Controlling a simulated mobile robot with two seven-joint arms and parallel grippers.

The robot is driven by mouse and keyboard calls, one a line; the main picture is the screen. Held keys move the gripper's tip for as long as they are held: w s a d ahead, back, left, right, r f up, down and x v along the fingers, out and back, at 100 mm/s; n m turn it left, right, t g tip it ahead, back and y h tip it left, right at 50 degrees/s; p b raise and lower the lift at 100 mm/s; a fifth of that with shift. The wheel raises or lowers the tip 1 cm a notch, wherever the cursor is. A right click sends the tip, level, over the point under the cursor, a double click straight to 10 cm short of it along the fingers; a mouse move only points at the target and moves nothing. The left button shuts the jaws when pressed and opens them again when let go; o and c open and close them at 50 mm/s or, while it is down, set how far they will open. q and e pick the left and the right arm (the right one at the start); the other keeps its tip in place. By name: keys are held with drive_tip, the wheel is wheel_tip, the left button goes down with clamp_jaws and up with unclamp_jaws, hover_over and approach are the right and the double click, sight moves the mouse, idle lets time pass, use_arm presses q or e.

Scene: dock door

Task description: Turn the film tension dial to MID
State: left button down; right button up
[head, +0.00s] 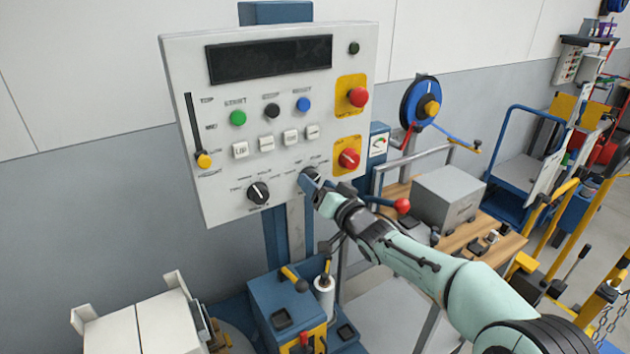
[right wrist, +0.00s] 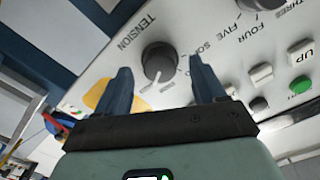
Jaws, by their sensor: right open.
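The film tension dial is a round dark knob on the light grey control panel (head: 285,205). It shows clearly in the right wrist view (right wrist: 159,61), beside the printed word TENSION and a partly hidden label starting "SO". A pale pointer line shows at the knob's lower edge there; the label it points to is hidden. My right gripper (head: 311,181) is at the panel's lower right and covers most of this dial in the head view. In the right wrist view its open fingers (right wrist: 161,88) stand on either side of the knob, with visible gaps. My left gripper is not in view.
Another black dial (head: 258,193) sits left of the tension dial. A red knob (head: 349,158) on a yellow plate is close above right. A slider (head: 203,160), coloured buttons and a dark display (head: 269,59) fill the panel. A red-ended lever (head: 402,205) is right of the gripper.

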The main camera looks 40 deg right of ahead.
drive_tip(key=shift+w+d, duration=0.15)
drive_tip(key=shift+w, duration=0.75)
drive_tip(key=shift+c, duration=0.4)
drive_tip(key=c, duration=1)
